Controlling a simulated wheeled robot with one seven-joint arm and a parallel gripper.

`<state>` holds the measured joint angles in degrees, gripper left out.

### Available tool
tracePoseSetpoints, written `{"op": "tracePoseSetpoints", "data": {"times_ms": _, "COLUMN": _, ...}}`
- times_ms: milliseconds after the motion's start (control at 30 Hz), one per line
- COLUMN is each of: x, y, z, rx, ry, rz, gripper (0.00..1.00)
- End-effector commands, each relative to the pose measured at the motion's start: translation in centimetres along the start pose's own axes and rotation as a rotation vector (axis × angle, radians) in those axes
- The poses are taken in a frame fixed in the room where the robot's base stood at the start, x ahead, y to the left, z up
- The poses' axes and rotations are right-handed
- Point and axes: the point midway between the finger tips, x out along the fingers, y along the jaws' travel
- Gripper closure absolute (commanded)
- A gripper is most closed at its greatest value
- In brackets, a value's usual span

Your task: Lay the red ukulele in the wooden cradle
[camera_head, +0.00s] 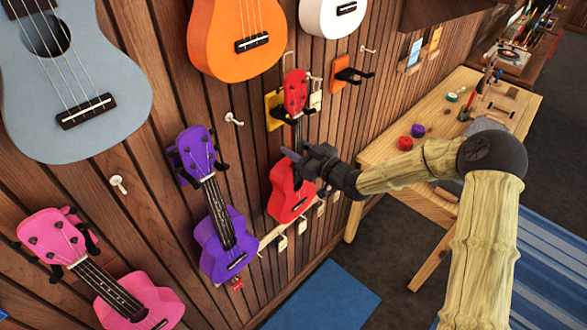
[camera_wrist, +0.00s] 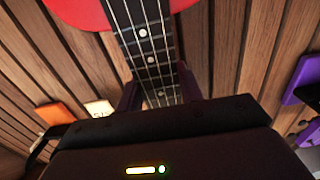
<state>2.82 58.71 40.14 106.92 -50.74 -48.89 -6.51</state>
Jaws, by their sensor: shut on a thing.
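The red ukulele (camera_head: 287,193) hangs upright against the wood-plank wall in the head view, its red headstock (camera_head: 295,92) at a yellow wall hanger (camera_head: 273,111). My gripper (camera_head: 301,158) is shut on its neck, just above the body. In the wrist view, the dark fretted neck (camera_wrist: 143,45) with its strings runs between my gripper's fingers (camera_wrist: 160,92), and part of the red body (camera_wrist: 80,12) shows at the top. I cannot make out the wooden cradle for certain; a small wooden piece (camera_head: 503,90) on the workbench may be it.
A purple ukulele (camera_head: 226,245) hangs close to the left, with a pink one (camera_head: 137,300) farther left. An empty black hook on an orange plate (camera_head: 347,77) is to the right. The wooden workbench (camera_head: 400,165) carries red and purple round items, tools and a grey cloth.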

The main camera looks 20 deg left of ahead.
Motion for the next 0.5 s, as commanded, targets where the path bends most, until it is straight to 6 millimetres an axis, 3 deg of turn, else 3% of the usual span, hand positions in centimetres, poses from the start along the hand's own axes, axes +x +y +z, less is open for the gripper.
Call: {"op": "tracePoseSetpoints", "data": {"times_ms": 500, "x": 0.0, "y": 0.0, "z": -1.6, "rx": 0.000, "ry": 0.003, "rz": 0.000, "gripper": 1.00}}
